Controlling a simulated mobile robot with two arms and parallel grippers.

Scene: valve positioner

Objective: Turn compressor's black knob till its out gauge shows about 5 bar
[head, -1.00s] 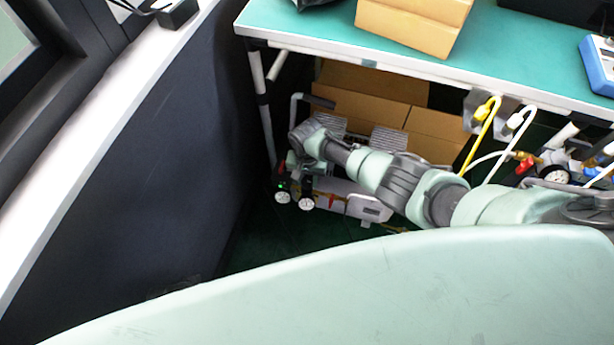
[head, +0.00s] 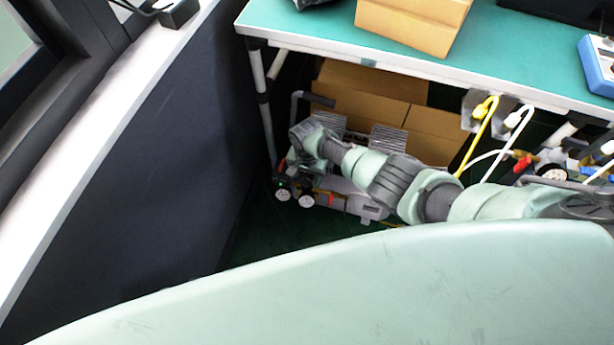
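The compressor (head: 362,203) stands on the dark green floor under the bench, partly covered by my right arm. Two small round gauges with white dials, a left one (head: 282,194) and a right one (head: 306,201), sit at its left end. Their needles are too small to read, and I cannot tell which is the out gauge. I cannot make out the black knob among the dark parts there. My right arm reaches in from the right, and my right gripper (head: 293,168) points down just above the gauges. Its fingers are too small and hidden to judge. My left gripper is out of view.
The green bench top (head: 310,25) overhangs the compressor, with a leg (head: 263,110) close to its left. Cardboard boxes (head: 365,108) stand behind it. A dark wall (head: 150,190) bounds the left.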

